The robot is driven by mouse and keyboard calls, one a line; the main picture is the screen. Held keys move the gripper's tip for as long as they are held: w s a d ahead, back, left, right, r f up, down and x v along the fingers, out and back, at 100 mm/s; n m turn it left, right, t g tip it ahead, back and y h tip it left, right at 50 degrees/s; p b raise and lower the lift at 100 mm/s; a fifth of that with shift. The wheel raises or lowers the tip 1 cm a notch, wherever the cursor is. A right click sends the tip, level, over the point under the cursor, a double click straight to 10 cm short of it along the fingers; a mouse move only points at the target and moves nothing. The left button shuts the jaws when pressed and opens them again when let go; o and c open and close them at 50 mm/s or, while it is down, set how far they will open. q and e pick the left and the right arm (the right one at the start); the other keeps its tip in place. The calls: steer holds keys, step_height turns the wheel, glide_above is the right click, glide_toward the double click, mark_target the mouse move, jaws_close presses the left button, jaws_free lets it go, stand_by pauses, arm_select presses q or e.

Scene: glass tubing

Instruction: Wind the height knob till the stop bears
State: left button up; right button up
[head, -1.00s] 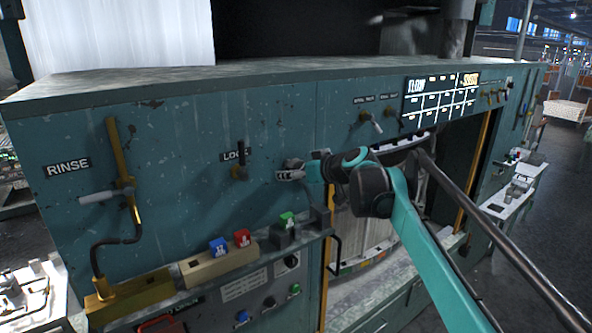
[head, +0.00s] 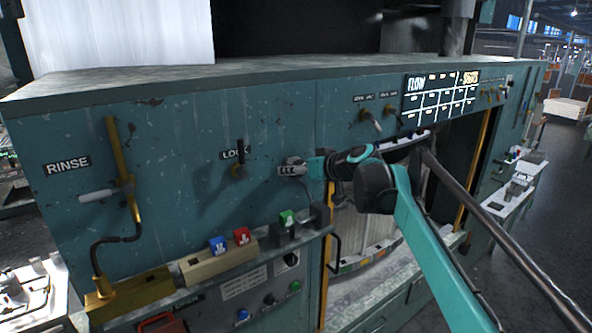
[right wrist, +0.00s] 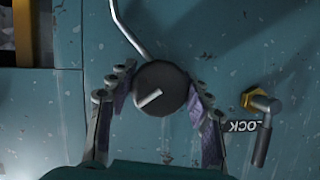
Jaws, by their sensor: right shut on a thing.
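The height knob (right wrist: 161,88) is a dark round disc with a pale bar on its face, in the middle of the right wrist view. My right gripper (right wrist: 160,92) is shut on it, one finger on each side. In the head view the right gripper (head: 292,167) is at the teal panel, right of the LOCK lever, and hides the knob. A thin bent metal rod (right wrist: 124,27) comes down from the top to the knob's upper rim; I cannot tell whether they touch or whether it is the stop. My left gripper is not in view.
The LOCK lever (right wrist: 262,130) with its brass base is close beside the right finger. The RINSE handle (head: 98,196) is far left.

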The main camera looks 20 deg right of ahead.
steer(key=m+y, duration=0.2)
steer(key=m, duration=0.2)
steer(key=shift+y, duration=0.3)
steer(key=shift+r, duration=0.1)
stand_by(0.4)
steer(key=o, duration=1.1)
steer(key=shift+b, duration=0.3)
steer(key=shift+o, duration=0.2)
steer(key=v, duration=1.2)
steer(key=shift+w+r, duration=0.1)
